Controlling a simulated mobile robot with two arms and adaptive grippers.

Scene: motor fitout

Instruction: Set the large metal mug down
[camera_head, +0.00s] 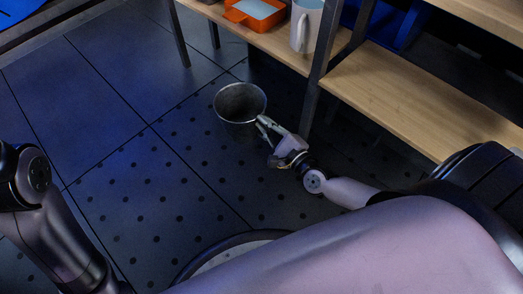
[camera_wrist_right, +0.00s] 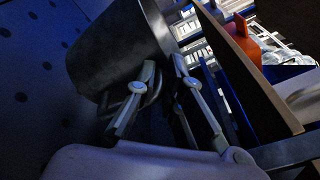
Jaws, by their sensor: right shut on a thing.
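The large metal mug (camera_head: 238,108) is dark grey with an open round mouth facing up in the head view. My right gripper (camera_head: 264,127) is at its right side, shut on it. In the right wrist view the mug (camera_wrist_right: 115,50) fills the upper left, and the gripper fingers (camera_wrist_right: 165,85) close around what looks like its handle. The mug shows above the dark tiled floor, in front of the shelf; I cannot tell its exact height. My left arm shows at the left edge of the head view, but its gripper is outside the frame.
A wooden shelf unit (camera_head: 415,105) with dark metal posts stands at the right and back. A blue bin (camera_head: 408,25) is behind. Dark tiled floor (camera_head: 105,105) lies clear to the left.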

